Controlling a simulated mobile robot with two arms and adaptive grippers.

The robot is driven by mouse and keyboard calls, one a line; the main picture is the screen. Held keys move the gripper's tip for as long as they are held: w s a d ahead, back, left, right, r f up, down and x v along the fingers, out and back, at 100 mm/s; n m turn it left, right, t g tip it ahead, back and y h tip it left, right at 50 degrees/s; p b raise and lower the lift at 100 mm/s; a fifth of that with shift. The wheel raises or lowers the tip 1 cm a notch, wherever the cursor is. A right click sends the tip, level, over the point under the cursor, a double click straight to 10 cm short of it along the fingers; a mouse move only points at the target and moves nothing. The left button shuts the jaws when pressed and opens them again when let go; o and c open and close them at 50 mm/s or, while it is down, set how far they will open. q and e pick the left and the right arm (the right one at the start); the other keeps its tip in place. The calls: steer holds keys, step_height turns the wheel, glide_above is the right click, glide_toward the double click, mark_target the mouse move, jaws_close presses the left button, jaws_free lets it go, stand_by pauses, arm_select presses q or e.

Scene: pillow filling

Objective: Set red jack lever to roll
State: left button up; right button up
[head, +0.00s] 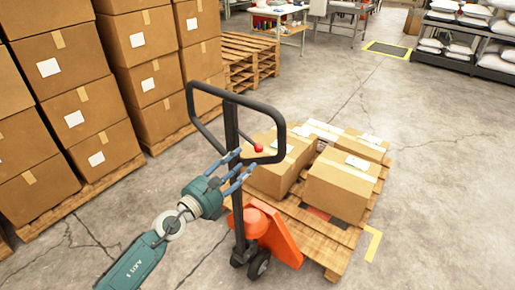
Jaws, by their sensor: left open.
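An orange-red pallet jack (273,229) stands in the middle of the head view, with a black loop handle (281,134) on an upright post. A small lever with a red knob (258,148) sits inside the lower part of the loop. My left gripper (240,165), green with blue-grey fingers, is open at the post just below the loop, close under and left of the red knob. I cannot tell whether its fingers touch the post or lever. My right gripper does not show.
A wooden pallet (336,260) with several cardboard boxes (341,186) sits at the jack. Tall box stacks (60,85) stand on the left, empty pallets (250,58) behind. Shelves with white bags (465,40) stand at the far right. The floor on the right is clear.

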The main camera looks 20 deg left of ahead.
mark_target(256, 151)
arm_select(q)
steer(key=shift+b+x, duration=0.4)
steer(key=shift+x, duration=4.4)
